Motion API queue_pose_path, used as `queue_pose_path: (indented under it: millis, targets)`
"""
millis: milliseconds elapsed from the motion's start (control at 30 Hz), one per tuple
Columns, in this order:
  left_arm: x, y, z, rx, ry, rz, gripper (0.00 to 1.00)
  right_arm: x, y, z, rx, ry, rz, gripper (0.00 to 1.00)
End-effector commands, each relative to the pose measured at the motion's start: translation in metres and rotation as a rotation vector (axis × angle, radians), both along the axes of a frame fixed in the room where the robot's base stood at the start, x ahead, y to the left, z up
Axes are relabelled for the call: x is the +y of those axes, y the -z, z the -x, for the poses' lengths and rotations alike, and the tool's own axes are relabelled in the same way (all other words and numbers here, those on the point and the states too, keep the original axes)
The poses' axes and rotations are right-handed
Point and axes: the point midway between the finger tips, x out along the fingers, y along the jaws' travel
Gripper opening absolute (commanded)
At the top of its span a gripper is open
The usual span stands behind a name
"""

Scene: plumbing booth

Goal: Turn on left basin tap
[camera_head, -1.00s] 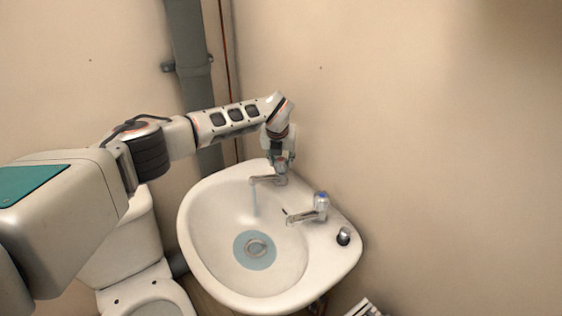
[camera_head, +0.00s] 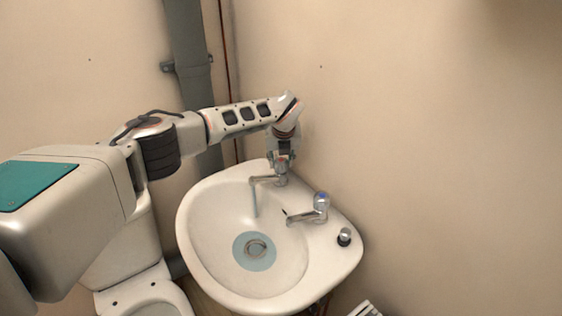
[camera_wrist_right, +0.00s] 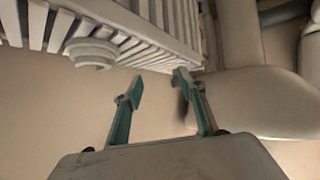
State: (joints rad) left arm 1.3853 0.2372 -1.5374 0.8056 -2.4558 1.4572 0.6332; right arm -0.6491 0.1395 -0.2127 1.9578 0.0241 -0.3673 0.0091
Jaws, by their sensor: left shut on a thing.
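The left basin tap (camera_head: 267,180) is a chrome tap at the back left of the white basin (camera_head: 205,252). A stream of water falls from its spout into the basin, and bluish water lies around the drain. My left gripper (camera_head: 281,160) points down from above and is shut on the top of this tap; its fingertips partly hide the tap's head. My right gripper (camera_wrist_right: 158,85) shows in the right wrist view with its two fingers apart and nothing between them.
A second chrome tap (camera_head: 318,208) with a blue-marked top stands to the right on the basin. A small dark and silver plug (camera_head: 344,237) sits on the right rim. A toilet (camera_head: 125,255) is at the left. In the right wrist view, a white slatted radiator (camera_wrist_right: 120,35) is close above.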

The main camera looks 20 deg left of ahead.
Motion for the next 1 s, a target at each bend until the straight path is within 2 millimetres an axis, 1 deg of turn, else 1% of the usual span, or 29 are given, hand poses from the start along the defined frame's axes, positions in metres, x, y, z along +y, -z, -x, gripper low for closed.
queue_pose_path:
  millis: [33,100,433,567,667,1000]
  targets:
    - [0.0,-0.002,-0.001,-0.002,0.0,0.0,0.35,0.0,0.0,0.0,0.0,0.0,0.0,0.4]
    - [0.0,-0.002,-0.001,-0.002,0.0,0.0,0.5,0.0,0.0,0.0,0.0,0.0,0.0,0.4]
    - [0.0,-0.001,0.0,-0.001,0.001,0.0,0.5,-0.002,-0.003,-0.002,-0.007,-0.001,0.005,0.4]
    - [0.0,-0.008,0.001,-0.003,0.002,0.0,0.5,-0.001,-0.003,-0.002,-0.006,-0.001,0.003,0.4]
    - [-0.002,-0.02,0.006,-0.003,0.004,-0.001,0.5,-0.001,-0.003,-0.002,-0.005,0.0,0.002,0.4]
    - [-0.013,-0.083,0.03,-0.003,0.002,0.0,0.5,0.0,-0.002,-0.001,-0.004,0.0,0.0,0.4]
